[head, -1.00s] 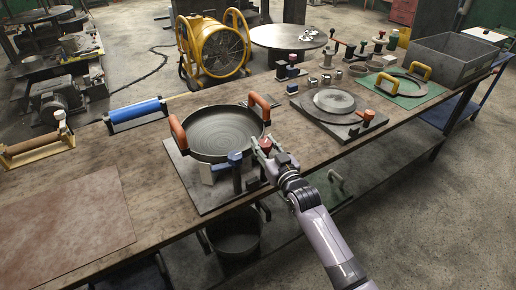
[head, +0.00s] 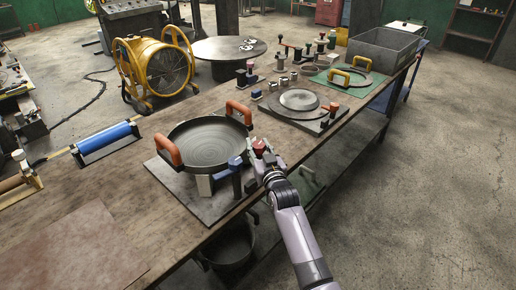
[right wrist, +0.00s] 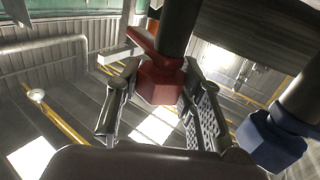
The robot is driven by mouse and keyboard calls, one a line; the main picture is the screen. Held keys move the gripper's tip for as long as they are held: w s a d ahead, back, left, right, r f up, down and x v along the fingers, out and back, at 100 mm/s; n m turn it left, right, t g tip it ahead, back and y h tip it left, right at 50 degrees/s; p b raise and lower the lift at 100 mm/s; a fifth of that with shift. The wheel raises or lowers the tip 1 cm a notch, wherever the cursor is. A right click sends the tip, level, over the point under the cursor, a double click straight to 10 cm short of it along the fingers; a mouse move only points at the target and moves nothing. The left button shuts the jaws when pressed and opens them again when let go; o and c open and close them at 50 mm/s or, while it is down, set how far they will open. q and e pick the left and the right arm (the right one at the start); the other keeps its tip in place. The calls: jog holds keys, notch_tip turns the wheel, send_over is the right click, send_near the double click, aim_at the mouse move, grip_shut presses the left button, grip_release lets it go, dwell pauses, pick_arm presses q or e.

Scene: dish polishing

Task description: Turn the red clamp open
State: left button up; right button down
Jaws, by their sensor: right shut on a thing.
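The red clamp (head: 259,146) stands at the right front edge of the dark round dish (head: 208,147), which has orange handles and sits on a grey base plate (head: 190,202). My right gripper (head: 261,158) is at the red clamp. In the right wrist view, the clamp's red hexagonal knob (right wrist: 160,84) sits between my two fingers (right wrist: 160,108), with a red arm reaching up and left from it. The gripper is shut on it. A blue clamp (head: 236,165) stands just left of it; it also shows in the right wrist view (right wrist: 270,143). My left gripper is not in view.
A second round plate on a board (head: 300,101) lies farther along the bench, with several small knobs and cups behind it. A blue roller (head: 106,136) lies at left. A grey crate (head: 383,49) stands at the far end.

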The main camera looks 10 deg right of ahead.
jog(key=c, duration=1.1)
grip_release()
jog(key=s, duration=1.2)
jog(key=shift+d, duration=0.2)
